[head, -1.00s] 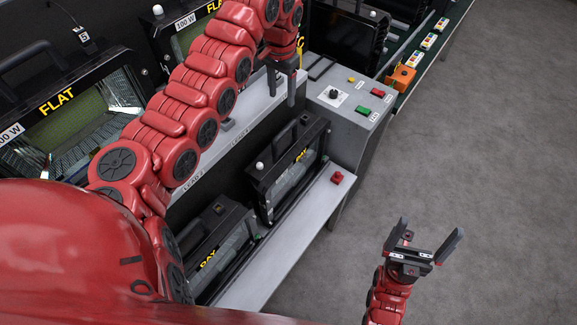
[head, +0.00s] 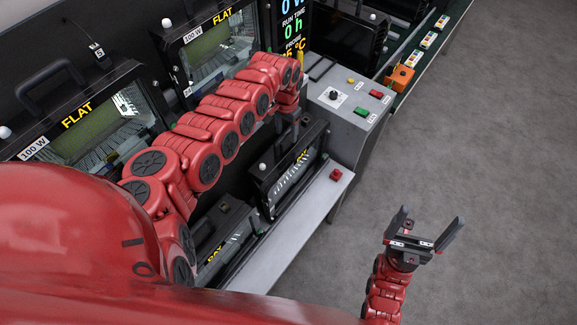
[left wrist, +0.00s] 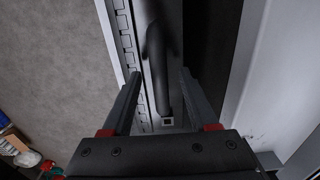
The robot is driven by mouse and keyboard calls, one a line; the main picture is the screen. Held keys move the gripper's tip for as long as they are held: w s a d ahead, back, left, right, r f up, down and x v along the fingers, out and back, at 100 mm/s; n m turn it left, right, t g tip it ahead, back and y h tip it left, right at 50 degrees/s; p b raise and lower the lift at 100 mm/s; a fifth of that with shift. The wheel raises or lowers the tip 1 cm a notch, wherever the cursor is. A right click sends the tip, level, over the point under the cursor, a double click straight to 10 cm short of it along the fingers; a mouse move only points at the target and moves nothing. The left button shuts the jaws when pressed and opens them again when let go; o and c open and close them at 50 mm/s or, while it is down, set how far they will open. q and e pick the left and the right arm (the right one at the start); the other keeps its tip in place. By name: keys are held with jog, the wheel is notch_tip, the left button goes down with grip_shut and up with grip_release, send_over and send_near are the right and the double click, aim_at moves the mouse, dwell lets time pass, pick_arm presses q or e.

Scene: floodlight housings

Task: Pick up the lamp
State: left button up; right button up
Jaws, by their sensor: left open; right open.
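Several black floodlight housings are in the head view. One lamp (head: 270,187) stands on the lower shelf at the right, partly hidden by my left arm. My left gripper (head: 285,138) is above this lamp, pointing down, its fingertips partly hidden in the head view. In the left wrist view its open fingers (left wrist: 157,75) are on either side of a dark handle (left wrist: 153,45) on a housing; I cannot tell whether they touch it. My right gripper (head: 430,217) is open and empty over bare floor.
Another lamp (head: 222,232) lies on the lower shelf, left of the first. Lamps marked FLAT (head: 95,125) stand behind. A grey control box (head: 345,115) with buttons is right of the gripper, and a red button (head: 336,174) is on the shelf end. The floor at right is clear.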

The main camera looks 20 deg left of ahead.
pick_arm(q)
jog(key=shift+f, duration=0.5)
grip_shut()
jog(key=shift+r, duration=0.1)
dwell(1.0)
